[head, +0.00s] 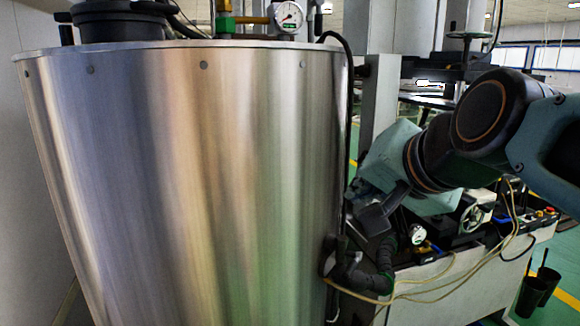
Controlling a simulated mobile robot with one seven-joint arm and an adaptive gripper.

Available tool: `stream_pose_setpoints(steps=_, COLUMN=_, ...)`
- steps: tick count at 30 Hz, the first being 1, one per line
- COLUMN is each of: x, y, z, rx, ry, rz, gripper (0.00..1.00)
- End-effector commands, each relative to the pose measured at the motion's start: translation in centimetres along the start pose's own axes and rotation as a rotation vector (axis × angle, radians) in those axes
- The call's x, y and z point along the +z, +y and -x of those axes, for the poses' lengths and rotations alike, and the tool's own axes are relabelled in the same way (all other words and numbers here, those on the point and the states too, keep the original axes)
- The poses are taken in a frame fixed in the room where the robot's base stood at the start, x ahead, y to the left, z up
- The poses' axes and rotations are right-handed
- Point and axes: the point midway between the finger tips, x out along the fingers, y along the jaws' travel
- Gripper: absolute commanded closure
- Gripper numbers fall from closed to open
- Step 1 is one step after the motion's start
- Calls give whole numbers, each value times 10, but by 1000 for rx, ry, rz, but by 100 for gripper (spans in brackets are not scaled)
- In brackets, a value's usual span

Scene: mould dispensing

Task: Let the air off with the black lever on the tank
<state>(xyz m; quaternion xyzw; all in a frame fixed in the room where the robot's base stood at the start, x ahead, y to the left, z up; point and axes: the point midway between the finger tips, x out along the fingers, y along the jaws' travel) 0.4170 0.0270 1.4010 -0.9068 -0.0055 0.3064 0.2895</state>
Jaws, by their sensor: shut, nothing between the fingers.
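The tank (180,180) is a large brushed-steel drum that fills the left and middle of the head view. On its top are brass pipework (252,20), a round white gauge (289,15) and a black fitting (120,22). I cannot tell for certain which dark part is the black lever. Dark pipe fittings (350,272) stand at the tank's lower right side. My gripper (372,215) is just right of the tank wall, above those fittings. It is shut and empty, its fingertips partly hard to make out against dark parts.
A machine bench (470,275) with a small gauge (417,234), a handwheel and pale hoses stands behind my arm. A grey upright (378,100) rises behind the tank's right edge. Black bins (532,297) hang at the lower right. A black cable runs down the tank's right edge.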

Motion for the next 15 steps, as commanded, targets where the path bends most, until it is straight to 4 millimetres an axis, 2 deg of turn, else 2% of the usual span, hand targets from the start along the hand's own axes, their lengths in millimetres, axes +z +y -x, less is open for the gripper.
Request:
stream_pose_setpoints(steps=1, x=32, y=22, z=-5, rx=54, ry=-59, rz=76, gripper=100)
stream_pose_setpoints(steps=3, x=73, y=52, z=-9, rx=125, ry=-141, rz=186, gripper=100)
stream_pose_setpoints(steps=6, x=122, y=92, z=-8, rx=209, ry=-251, rz=320, gripper=100)
stream_pose_setpoints(steps=10, x=164, y=129, z=-3, rx=279, ry=-357, rz=440, gripper=100)
stream_pose_setpoints(steps=12, x=177, y=140, z=-1, rx=300, ry=-391, rz=478, gripper=100)
stream_pose_setpoints(steps=15, x=185, y=148, z=1, rx=314, ry=-414, rz=502, gripper=100)
